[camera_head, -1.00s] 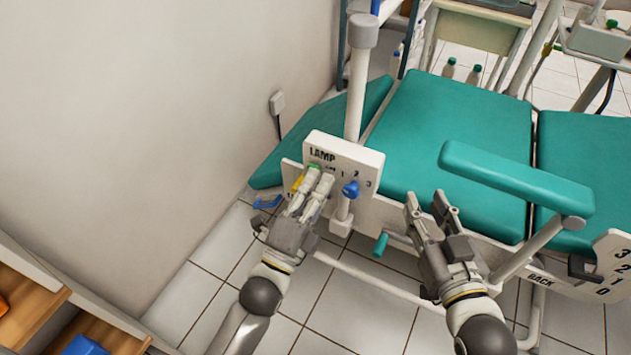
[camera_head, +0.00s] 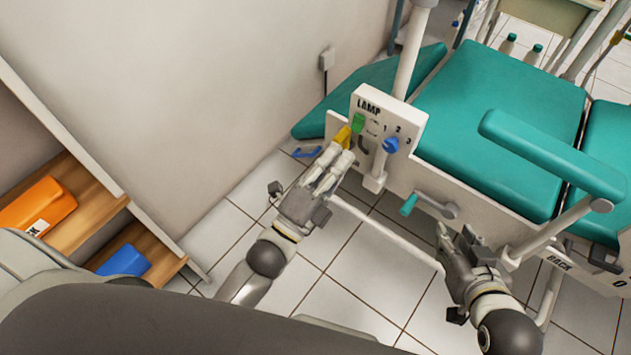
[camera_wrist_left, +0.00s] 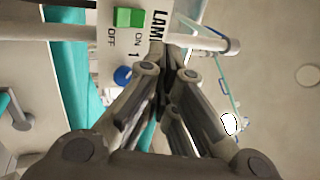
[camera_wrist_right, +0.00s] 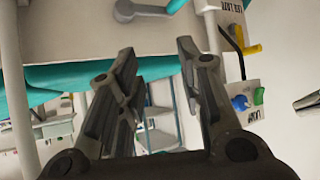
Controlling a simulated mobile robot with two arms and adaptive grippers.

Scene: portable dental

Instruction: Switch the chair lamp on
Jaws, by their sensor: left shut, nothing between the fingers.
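The white lamp panel (camera_head: 410,122) carries the word LAMP, a green switch (camera_head: 358,122) and a blue knob (camera_head: 391,145) beside the numbers 1, 2, 3. In the left wrist view the green switch (camera_wrist_left: 129,18) sits above ON and OFF labels; I cannot tell which side is pressed. My left gripper (camera_head: 342,155) is shut and empty, just below and in front of the panel's left part, apart from the switch. My right gripper (camera_head: 455,238) is open and empty, below the chair seat's side. The lamp head is not in view.
A teal-handled crank (camera_head: 409,205) and the teal armrest (camera_head: 550,155) are near my right gripper. Shelves with an orange box (camera_head: 38,207) and a blue one (camera_head: 124,261) stand left.

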